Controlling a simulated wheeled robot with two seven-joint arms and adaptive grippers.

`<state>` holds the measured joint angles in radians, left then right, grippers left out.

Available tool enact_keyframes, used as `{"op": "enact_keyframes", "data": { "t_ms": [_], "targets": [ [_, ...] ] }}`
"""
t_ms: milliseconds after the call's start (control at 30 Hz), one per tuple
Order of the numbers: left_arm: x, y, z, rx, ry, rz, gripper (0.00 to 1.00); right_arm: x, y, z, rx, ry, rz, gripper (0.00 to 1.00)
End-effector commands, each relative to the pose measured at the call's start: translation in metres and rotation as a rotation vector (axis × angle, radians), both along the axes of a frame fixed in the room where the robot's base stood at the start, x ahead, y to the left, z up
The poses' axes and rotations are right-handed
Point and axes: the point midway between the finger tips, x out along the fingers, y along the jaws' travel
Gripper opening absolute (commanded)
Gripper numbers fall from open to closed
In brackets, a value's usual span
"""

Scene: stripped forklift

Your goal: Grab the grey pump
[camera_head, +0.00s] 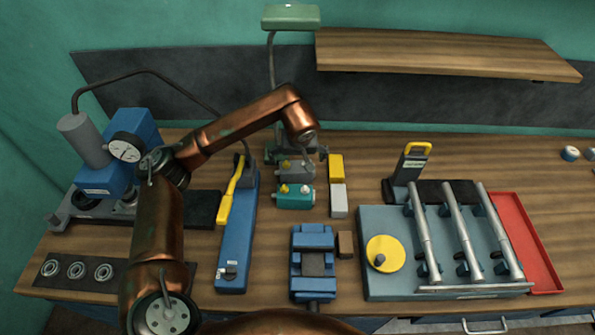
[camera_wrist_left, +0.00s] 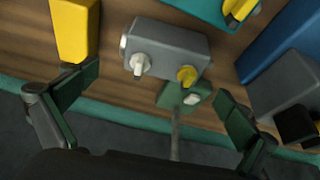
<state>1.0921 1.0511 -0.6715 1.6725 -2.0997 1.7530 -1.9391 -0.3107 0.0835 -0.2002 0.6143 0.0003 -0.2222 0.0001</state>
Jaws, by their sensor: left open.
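The grey pump (camera_head: 294,172) is a small box on the wooden bench, just behind the teal pump (camera_head: 293,200). In the left wrist view the grey pump (camera_wrist_left: 172,48) shows a white knob and a yellow knob on its face. My left gripper (camera_head: 298,153) hangs over the back of the grey pump, partly hidden by its own wrist. In the wrist view the left gripper (camera_wrist_left: 153,90) has its two green-padded fingers wide apart, with nothing between the pads. The grey pump lies beyond the fingertips, roughly centred between them. My right gripper is not in view.
A yellow block (camera_head: 336,167) and a pale grey block (camera_head: 339,200) stand close on the right. A blue bar tool with a yellow lever (camera_head: 228,195) lies on the left. A lamp (camera_head: 291,17) rises behind.

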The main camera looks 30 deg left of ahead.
Motion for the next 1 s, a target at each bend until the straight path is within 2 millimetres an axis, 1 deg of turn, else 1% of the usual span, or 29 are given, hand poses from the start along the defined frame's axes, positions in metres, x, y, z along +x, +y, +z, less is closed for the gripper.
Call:
{"op": "enact_keyframes", "data": {
  "t_ms": [33, 100, 200, 267, 467, 1000],
  "targets": [
    [0.001, 0.002, -0.009, -0.001, 0.004, 0.003, 1.00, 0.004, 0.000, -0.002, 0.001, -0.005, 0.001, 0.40],
    [0.004, 0.006, -0.020, -0.001, 0.005, 0.003, 1.00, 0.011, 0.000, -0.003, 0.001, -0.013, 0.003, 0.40],
    [0.008, 0.008, -0.031, -0.002, 0.004, 0.002, 1.00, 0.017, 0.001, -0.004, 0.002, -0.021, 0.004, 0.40],
    [0.009, 0.010, -0.034, -0.001, 0.002, 0.003, 1.00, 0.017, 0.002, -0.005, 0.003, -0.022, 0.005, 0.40],
    [0.010, 0.010, -0.034, 0.000, 0.000, 0.002, 1.00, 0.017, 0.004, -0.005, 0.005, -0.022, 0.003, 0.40],
    [0.010, 0.010, -0.034, 0.000, 0.001, 0.003, 0.63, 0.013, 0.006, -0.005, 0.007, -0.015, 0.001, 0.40]
  ]
}}
